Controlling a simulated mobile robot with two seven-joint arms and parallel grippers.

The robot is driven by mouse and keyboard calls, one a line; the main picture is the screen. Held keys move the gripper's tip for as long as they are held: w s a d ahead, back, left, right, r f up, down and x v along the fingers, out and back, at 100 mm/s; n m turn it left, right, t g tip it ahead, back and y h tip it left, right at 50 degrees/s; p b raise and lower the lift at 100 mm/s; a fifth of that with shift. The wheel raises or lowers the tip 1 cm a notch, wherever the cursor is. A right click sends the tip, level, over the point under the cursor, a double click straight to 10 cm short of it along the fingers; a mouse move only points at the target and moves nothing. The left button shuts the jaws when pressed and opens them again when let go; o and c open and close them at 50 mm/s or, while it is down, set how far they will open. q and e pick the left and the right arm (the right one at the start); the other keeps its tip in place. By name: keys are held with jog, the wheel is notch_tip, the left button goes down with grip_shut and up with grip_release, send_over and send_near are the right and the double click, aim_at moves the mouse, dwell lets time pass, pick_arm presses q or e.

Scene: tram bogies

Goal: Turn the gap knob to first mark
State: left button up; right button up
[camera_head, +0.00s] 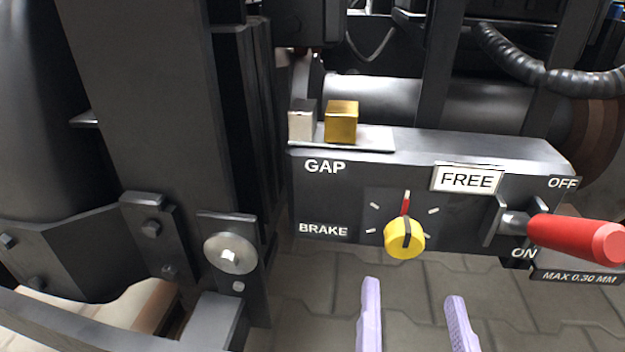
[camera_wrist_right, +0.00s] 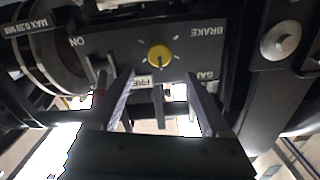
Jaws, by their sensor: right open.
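The gap knob (camera_head: 404,240) is a round yellow knob with a dark stripe, on the front of a dark panel marked GAP and BRAKE. Its stripe stands about upright, in line with a red mark (camera_head: 405,204) above it. Short white marks (camera_head: 434,211) lie around it on both sides. My right gripper (camera_head: 413,290) has two pale lilac fingers, open and empty, below and in front of the knob. In the right wrist view, the knob (camera_wrist_right: 159,56) lies just beyond the gap between the fingertips (camera_wrist_right: 159,75), apart from them. My left gripper is not in view.
A red lever handle (camera_head: 578,236) sticks out at the panel's right, between OFF and ON. A FREE plate (camera_head: 467,179) is above the knob's right. A gold block (camera_head: 341,121) and a silver block (camera_head: 301,122) stand on top. A dark bolted frame (camera_head: 150,130) rises at left.

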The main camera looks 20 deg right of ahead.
aim_at(407, 245)
jog(key=b+x, duration=0.2)
jog(key=x, duration=0.6)
jog(key=shift+d+f, duration=0.1)
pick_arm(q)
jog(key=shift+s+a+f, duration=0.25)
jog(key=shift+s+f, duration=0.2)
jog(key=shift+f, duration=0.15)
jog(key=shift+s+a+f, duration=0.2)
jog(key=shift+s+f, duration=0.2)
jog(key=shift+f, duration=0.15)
pick_arm(e)
jog(key=shift+s, duration=0.25)
jog(key=shift+c, duration=0.2)
jog(key=shift+w, duration=0.15)
jog(key=c, duration=0.4)
grip_shut()
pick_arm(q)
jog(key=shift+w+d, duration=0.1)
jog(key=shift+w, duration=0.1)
